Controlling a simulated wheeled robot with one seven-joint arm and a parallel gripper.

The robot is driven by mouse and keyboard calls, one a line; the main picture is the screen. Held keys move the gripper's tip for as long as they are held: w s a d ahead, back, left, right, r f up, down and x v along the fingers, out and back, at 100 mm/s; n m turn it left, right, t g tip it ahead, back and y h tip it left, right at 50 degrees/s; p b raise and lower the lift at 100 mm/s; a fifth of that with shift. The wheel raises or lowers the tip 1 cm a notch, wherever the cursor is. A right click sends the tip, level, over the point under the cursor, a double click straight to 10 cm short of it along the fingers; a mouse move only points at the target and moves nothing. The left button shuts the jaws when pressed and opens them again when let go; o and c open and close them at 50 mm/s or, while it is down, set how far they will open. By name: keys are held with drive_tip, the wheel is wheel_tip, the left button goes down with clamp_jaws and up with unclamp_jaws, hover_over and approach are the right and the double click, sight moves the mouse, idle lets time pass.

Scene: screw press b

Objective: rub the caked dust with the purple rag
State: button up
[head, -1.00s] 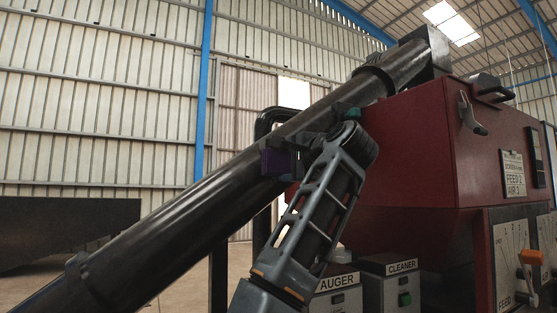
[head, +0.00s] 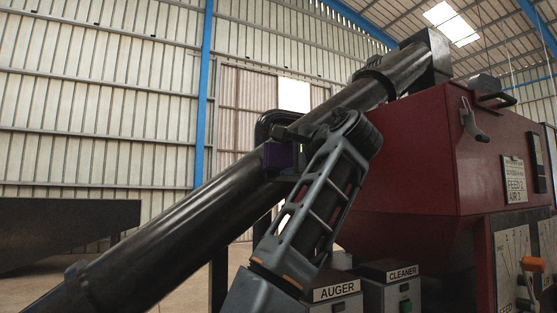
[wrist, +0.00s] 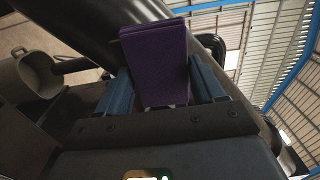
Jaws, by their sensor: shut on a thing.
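The purple rag (wrist: 158,50) is a folded block held between the two blue fingers of my gripper (wrist: 160,88), sticking out past the fingertips. I cannot make out the caked dust in either view.
The slanting tube runs up to the right beside a red machine (head: 420,160). Grey boxes marked AUGER (head: 335,293) and CLEANER (head: 403,272) stand below my arm. A dark sloping panel (head: 65,235) is at the left.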

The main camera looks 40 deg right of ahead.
drive_tip(key=shift+r, duration=0.2)
drive_tip(key=shift+v, duration=2)
